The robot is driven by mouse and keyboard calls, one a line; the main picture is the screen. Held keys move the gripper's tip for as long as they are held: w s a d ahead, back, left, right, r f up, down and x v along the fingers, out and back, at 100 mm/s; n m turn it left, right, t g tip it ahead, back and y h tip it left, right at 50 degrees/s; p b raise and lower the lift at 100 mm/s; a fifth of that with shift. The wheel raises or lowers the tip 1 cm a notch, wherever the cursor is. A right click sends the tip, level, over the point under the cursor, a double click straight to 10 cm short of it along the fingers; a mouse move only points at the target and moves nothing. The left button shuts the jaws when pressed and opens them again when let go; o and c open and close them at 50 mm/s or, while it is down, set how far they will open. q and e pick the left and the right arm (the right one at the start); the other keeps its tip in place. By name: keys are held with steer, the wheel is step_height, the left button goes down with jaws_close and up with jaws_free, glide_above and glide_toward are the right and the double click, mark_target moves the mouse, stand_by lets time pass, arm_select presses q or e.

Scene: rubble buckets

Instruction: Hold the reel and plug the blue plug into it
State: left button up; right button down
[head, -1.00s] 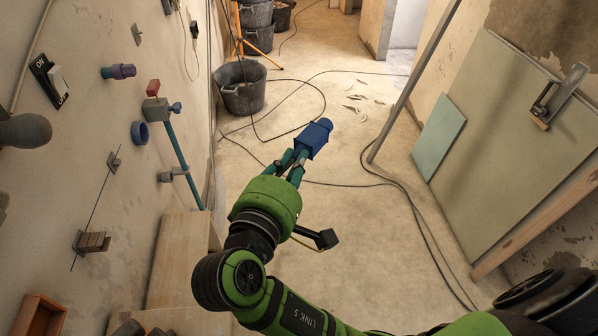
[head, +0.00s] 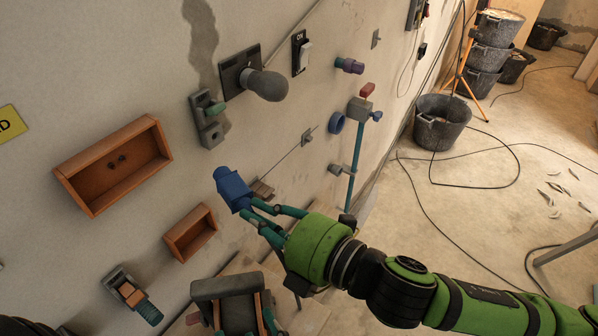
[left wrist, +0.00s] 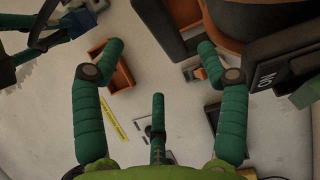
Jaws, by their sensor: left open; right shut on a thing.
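The blue plug (head: 233,188) is in the tips of my right gripper (head: 258,210), which is shut on it, in front of the wall. My left gripper (left wrist: 161,47) is open and empty; its teal fingers spread wide in the left wrist view. A dark and orange object (left wrist: 245,32) is large beyond its fingertips at the upper right. A dark object with orange sides (head: 225,288) also shows at the bottom of the head view, near teal finger parts. I cannot tell for sure whether either is the reel, and no socket is clearly visible.
The wall carries two open wooden boxes (head: 85,185), a grey knob (head: 268,85), a switch (head: 303,54) and a teal pipe (head: 356,165). Black buckets (head: 440,122) stand at the back right. A cable lies across the floor (head: 520,185).

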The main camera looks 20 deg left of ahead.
mark_target(225, 277)
arm_select(q)
steer(key=x, duration=1.2)
arm_select(e)
steer(key=s+d+f+n+g+y, duration=0.1)
steer(key=s+d+f+n+g, duration=0.1)
steer(key=s+d+n+g, duration=0.2)
steer(key=shift+s+d+g, duration=0.4)
steer(key=shift+d+g, duration=0.25)
steer(key=shift+g, duration=0.45)
arm_select(q)
jaws_close()
